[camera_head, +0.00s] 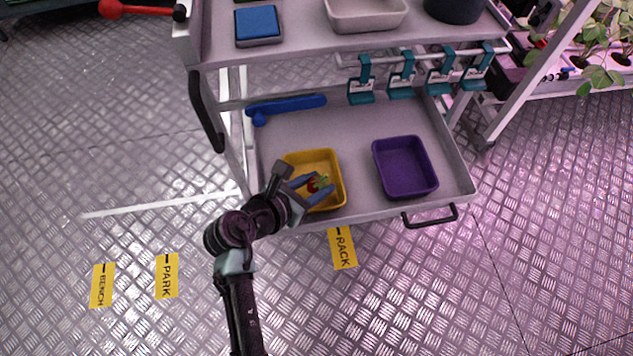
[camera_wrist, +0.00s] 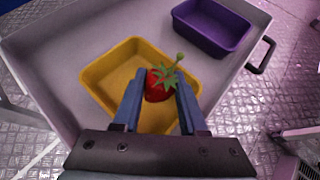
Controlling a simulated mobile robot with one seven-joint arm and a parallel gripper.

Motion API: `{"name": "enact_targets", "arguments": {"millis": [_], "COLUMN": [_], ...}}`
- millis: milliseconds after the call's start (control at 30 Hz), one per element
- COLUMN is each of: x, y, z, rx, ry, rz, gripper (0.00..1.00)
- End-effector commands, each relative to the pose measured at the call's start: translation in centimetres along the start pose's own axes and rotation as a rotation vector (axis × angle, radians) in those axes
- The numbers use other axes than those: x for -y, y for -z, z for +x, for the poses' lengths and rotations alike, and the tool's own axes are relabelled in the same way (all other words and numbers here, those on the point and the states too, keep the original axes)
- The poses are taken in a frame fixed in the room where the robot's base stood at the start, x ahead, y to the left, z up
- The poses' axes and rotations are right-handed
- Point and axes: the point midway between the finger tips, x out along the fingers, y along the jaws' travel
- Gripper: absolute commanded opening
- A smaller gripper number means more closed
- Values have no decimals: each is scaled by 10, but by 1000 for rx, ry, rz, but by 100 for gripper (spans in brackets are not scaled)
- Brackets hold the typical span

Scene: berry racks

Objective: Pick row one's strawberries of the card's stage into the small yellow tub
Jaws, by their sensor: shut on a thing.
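A small yellow tub (camera_head: 333,164) sits on the cart's lower tray. It also shows in the wrist view (camera_wrist: 101,67). My gripper (camera_head: 316,187) is over the tub, with its two blue fingers on either side of a red strawberry (camera_wrist: 156,84). The strawberry has green leaves and a short stem, and it also shows between the fingers in the head view (camera_head: 313,185). My gripper is shut on it. How high the berry is above the tub floor I cannot tell. The card does not show clearly in either view.
A purple tub (camera_head: 405,168) stands right of the yellow one on the lower tray (camera_head: 300,130). A blue tool (camera_head: 288,106) lies at the tray's back left. Teal clips (camera_head: 401,78) hang from a rail above. Plants (camera_head: 603,55) stand on a rack at the upper right.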

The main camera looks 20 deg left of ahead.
Motion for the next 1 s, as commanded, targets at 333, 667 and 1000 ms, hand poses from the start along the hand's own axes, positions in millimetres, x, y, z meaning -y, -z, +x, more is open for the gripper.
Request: {"name": "enact_targets", "arguments": {"millis": [333, 667, 1000], "x": [0, 0, 0], "y": [-1, -1, -1], "z": [0, 0, 0], "rx": [1, 1, 0], "ry": [0, -1, 0], "rz": [0, 0, 0], "gripper": [24, 77, 100]}}
